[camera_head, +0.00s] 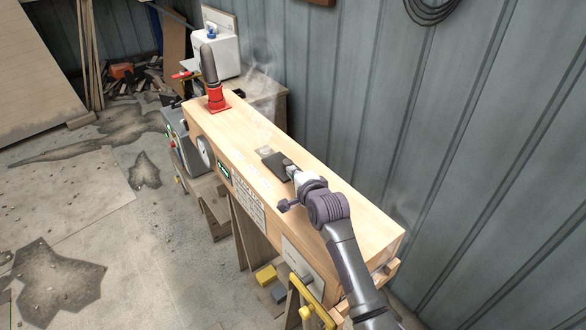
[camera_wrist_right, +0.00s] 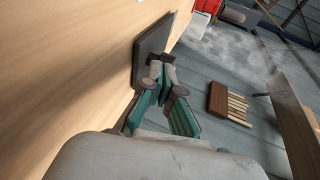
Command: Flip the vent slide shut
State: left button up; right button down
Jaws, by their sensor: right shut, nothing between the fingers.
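The vent slide, a dark flat plate (camera_head: 274,164), lies on top of the long wooden box (camera_head: 237,140). Pale steam rises just beyond it, near a small light patch on the box top. In the right wrist view the dark plate (camera_wrist_right: 148,50) stands at the upper middle against the wood. My right gripper (camera_head: 292,170) is at the near right end of the plate. In the right wrist view its fingertips (camera_wrist_right: 161,66) are shut and empty, at or very near the plate's edge; contact is unclear. My left gripper is not in view.
A red fitting with a dark upright pipe (camera_head: 214,98) stands at the box's far end. A white container (camera_head: 222,50) is behind it. A corrugated metal wall (camera_head: 480,120) runs close along the right. Open floor (camera_head: 90,190) lies left.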

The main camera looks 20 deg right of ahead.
aim_at(278, 166)
jog(key=shift+w, duration=0.2)
jog(key=w+a+b, duration=0.1)
jog(key=w, duration=0.1)
jog(key=w+b, duration=0.1)
jog(key=w, duration=0.1)
jog(key=w+a+b, duration=0.1)
jog(key=w, duration=0.1)
jog(key=shift+w+a+f, duration=0.15)
jog(key=shift+w+a, duration=0.15)
jog(key=shift+w, duration=0.1)
jog(key=shift+r, duration=0.3)
